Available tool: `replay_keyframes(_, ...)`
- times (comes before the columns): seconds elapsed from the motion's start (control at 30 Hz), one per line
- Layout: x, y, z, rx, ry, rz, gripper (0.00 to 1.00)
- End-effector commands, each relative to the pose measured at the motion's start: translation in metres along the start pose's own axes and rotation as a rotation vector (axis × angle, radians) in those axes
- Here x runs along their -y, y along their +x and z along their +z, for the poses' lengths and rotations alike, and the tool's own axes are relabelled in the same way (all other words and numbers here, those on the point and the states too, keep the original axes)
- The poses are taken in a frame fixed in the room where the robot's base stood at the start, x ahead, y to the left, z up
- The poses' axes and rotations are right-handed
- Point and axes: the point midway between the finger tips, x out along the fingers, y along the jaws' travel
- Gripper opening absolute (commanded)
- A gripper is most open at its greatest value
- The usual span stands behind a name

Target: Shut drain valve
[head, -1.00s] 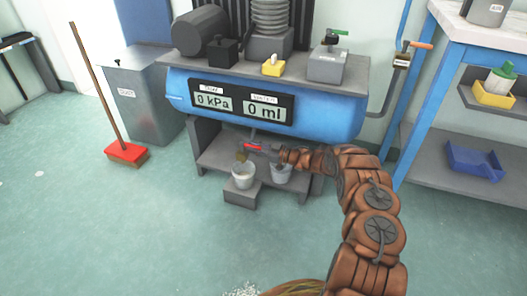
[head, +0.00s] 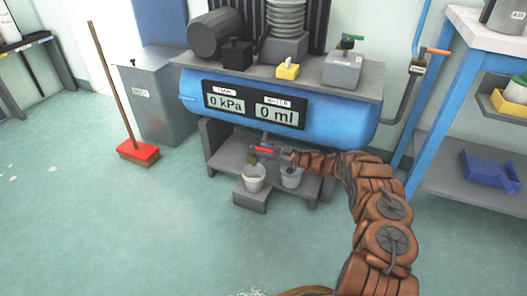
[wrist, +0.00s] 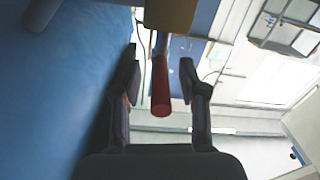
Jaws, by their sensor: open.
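The drain valve's red handle (head: 264,149) shows under the blue tank (head: 330,112). A yellowish-brown valve body (head: 253,160) hangs just left of it, above a bucket. In the wrist view the red handle (wrist: 160,88) points toward me between the two fingers. My gripper (wrist: 158,82) is open around the handle, with a visible gap on each side. In the head view my gripper (head: 276,151) reaches in from the right, under the tank. The tank's displays (head: 254,105) read 0 kPa and 0 ml.
A grey step block (head: 249,202) is in front of the grey stand. A red broom (head: 138,152) leans by a grey bin (head: 160,105) at left. A blue-legged bench is at right.

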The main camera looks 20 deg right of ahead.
Motion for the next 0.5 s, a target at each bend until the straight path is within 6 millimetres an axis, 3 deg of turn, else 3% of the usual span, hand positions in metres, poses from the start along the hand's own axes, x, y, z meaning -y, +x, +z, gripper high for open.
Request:
replay_keyframes(0.27, 0.000, -0.005, 0.001, 0.001, 0.001, 0.000, 0.42)
replay_keyframes(0.5, -0.002, -0.039, -0.001, 0.002, -0.002, 0.003, 0.42)
